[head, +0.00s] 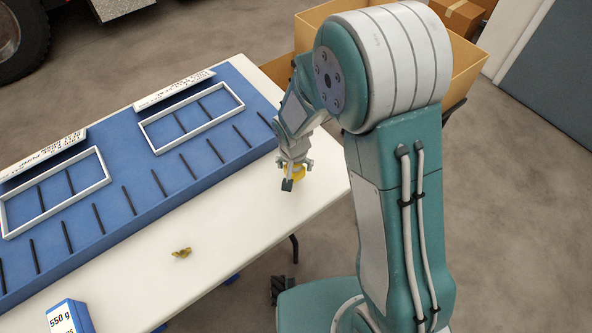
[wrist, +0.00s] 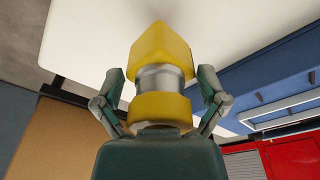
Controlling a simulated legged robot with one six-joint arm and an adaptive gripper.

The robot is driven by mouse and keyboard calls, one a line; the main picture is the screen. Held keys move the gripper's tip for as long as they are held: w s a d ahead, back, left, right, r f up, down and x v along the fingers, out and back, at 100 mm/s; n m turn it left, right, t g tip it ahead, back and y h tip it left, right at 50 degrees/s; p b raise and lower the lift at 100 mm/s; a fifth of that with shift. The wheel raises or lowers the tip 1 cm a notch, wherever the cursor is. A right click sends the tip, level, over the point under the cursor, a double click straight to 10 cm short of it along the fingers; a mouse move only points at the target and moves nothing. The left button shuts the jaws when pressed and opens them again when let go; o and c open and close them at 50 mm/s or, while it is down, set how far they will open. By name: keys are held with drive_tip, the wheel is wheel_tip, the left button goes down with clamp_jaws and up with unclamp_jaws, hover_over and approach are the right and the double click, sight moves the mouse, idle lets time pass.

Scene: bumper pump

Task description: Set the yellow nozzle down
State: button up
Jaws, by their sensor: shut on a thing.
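The yellow nozzle (wrist: 160,108) fills the middle of the wrist view. It has a yellow pointed end, a silver metal band and a yellow collar. My gripper (wrist: 163,85) has a finger on each side of it and is shut on it. In the head view, my gripper (head: 293,176) is over the white table near its right end, with a bit of the yellow nozzle showing between the fingers. I cannot tell whether the nozzle touches the table.
A blue rack (head: 205,155) with black dividers and white frames runs along the table's back. A small brass piece (head: 181,253) lies on the white table (head: 235,230). A blue box marked 550 g (head: 70,317) is at the lower left. A large cardboard box (head: 465,55) stands behind.

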sight(296, 172)
drive_tip(key=shift+w+a+f, duration=0.15)
drive_tip(key=shift+w+f, duration=0.1)
drive_tip(key=shift+f, duration=0.05)
wheel_tip(296, 172, down, 3)
drive_tip(key=shift+r, duration=0.2)
drive_tip(key=shift+d+f, duration=0.25)
drive_tip(key=shift+d, duration=0.3)
drive_tip(key=o, duration=1)
drive_tip(key=shift+a, duration=0.1)
drive_tip(key=shift+c, duration=0.2)
drive_tip(key=shift+a, duration=0.3)
drive_tip(key=shift+d, duration=0.1)
drive_tip(key=shift+d+r, duration=0.1)
drive_tip(key=shift+r, duration=0.35)
drive_tip(key=r, duration=0.3)
drive_tip(key=s+r, duration=0.1)
drive_tip(key=r, duration=0.7)
drive_tip(key=shift+s+r, duration=0.15)
drive_tip(key=shift+s, duration=0.25)
